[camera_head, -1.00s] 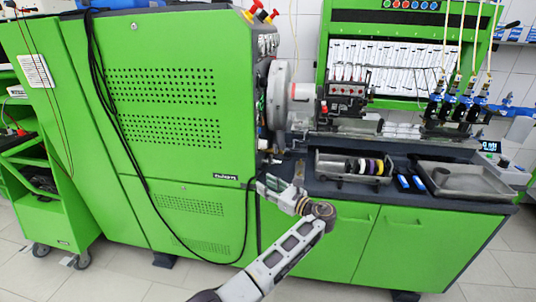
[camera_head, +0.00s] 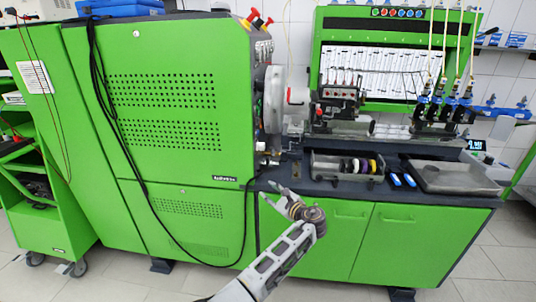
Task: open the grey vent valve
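I cannot make out the grey vent valve for certain. Small fittings (camera_head: 263,147) sit at the lower right edge of the tall green cabinet, above and behind the gripper, and are too small to tell apart. My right gripper is not in view.
The tall green cabinet (camera_head: 160,60) stands left of the gripper, with a black cable (camera_head: 125,150) hanging down its front. A tray with rings (camera_head: 318,166), blue items (camera_head: 403,180) and a grey tray (camera_head: 455,178) occupy the worktop. Floor is free in front.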

